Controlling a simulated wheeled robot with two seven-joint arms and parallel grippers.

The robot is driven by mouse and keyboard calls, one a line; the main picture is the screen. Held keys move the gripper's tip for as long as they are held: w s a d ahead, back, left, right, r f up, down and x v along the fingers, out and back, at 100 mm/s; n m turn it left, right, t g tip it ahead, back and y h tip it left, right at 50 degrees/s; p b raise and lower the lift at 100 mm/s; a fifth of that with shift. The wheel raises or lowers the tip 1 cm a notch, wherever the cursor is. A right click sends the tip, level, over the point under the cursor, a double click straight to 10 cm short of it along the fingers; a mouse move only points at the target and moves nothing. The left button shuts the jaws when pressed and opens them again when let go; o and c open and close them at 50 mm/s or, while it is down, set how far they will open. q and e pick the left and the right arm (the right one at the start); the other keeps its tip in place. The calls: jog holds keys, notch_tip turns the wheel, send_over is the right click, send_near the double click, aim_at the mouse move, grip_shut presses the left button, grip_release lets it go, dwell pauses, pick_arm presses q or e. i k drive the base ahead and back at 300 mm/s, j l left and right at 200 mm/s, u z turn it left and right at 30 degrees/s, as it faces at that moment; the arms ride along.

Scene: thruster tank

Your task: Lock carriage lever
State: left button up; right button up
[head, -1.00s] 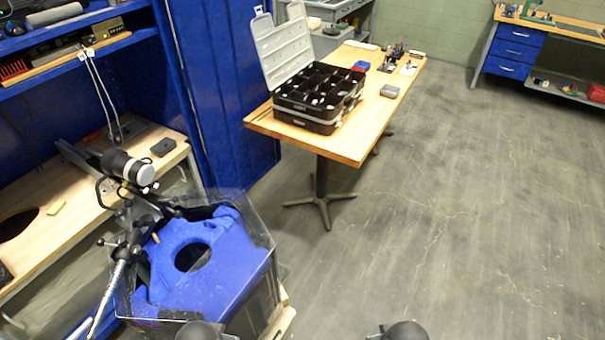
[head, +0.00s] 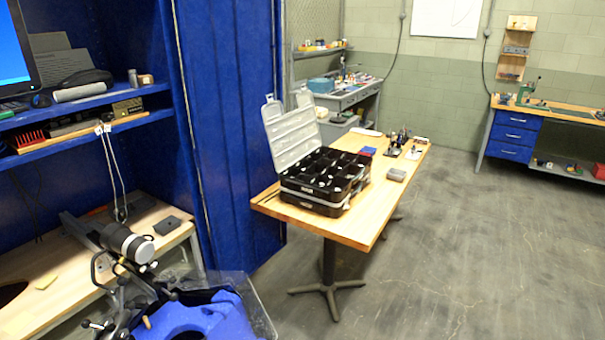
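The thruster tank (head: 205,318) is a clear-walled box with a blue insert, cut off by the bottom edge at the lower left. A carriage with a black and silver cylinder (head: 128,242) stands at its left side, on a rail (head: 80,229). Small dark knobs and levers (head: 100,325) show below the cylinder. I cannot tell which one is the carriage lever or how it is set. Neither of my grippers shows in the head view.
A wooden table (head: 345,235) with an open black organizer case (head: 322,183) stands in the middle. A wooden bench (head: 60,295) and blue cabinet (head: 228,130) are at the left. The floor (head: 480,250) at the right is clear.

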aim_at(173, 280)
jog(key=u, duration=1.25)
